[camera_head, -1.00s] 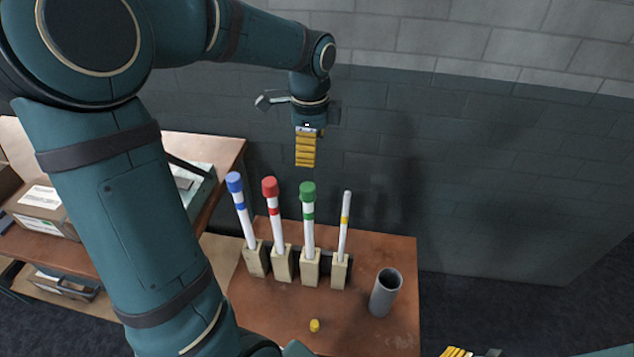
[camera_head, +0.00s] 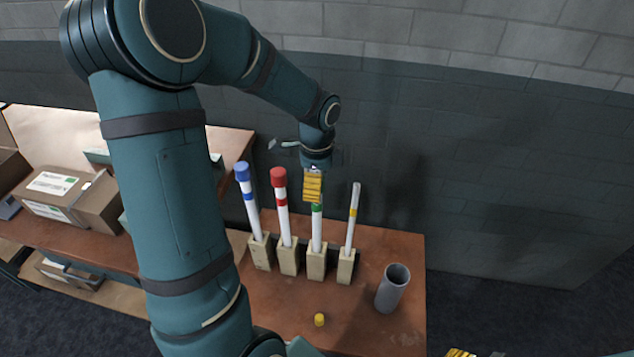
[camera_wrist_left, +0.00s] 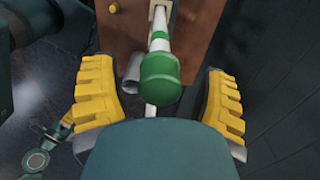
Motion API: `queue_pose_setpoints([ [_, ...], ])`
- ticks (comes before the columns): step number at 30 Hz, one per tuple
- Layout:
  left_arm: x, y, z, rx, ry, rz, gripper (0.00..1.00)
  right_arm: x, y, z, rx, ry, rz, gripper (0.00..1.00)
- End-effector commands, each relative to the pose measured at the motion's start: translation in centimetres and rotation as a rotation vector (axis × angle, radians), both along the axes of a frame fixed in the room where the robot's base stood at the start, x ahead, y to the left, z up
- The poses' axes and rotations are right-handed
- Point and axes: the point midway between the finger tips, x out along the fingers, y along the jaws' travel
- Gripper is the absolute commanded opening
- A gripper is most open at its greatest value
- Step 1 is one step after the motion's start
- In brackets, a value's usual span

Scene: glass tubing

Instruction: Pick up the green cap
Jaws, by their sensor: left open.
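The green cap (camera_wrist_left: 160,80) sits on top of a white tube with a green band, seen from above in the left wrist view. My left gripper (camera_wrist_left: 158,95) is open, with one yellow finger on each side of the cap and a gap to both. In the head view the left gripper (camera_head: 313,187) covers the cap; only the tube's green band (camera_head: 317,208) and white lower part show, standing in a beige holder (camera_head: 317,262). My right gripper (camera_head: 460,353) shows only as a yellow tip at the bottom edge.
A blue-capped tube (camera_head: 243,172) and a red-capped tube (camera_head: 279,178) stand to the left. An uncapped tube with a yellow band (camera_head: 353,212) stands to the right. A grey cylinder (camera_head: 392,288) and a yellow cap (camera_head: 319,320) are on the brown table (camera_head: 285,310).

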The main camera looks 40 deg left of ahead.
Motion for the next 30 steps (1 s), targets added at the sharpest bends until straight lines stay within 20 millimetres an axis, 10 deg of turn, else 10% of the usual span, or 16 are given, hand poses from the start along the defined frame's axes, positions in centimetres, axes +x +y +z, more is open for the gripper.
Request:
queue_pose_setpoints([
  [7, 0.0, 0.0, -0.1, 0.000, -0.001, 0.000, 0.73, 0.0, 0.0, 0.0, 0.000, 0.001, 0.000, 0.47],
  [13, 0.0, 0.0, -0.1, 0.000, -0.001, 0.000, 0.25, 0.0, 0.0, 0.0, 0.000, 0.001, 0.000, 0.47],
  [30, 0.1, 0.0, 2.6, 0.003, -0.007, 0.001, 0.24, 0.1, 0.0, 0.5, 0.000, -0.002, -0.002, 0.47],
])
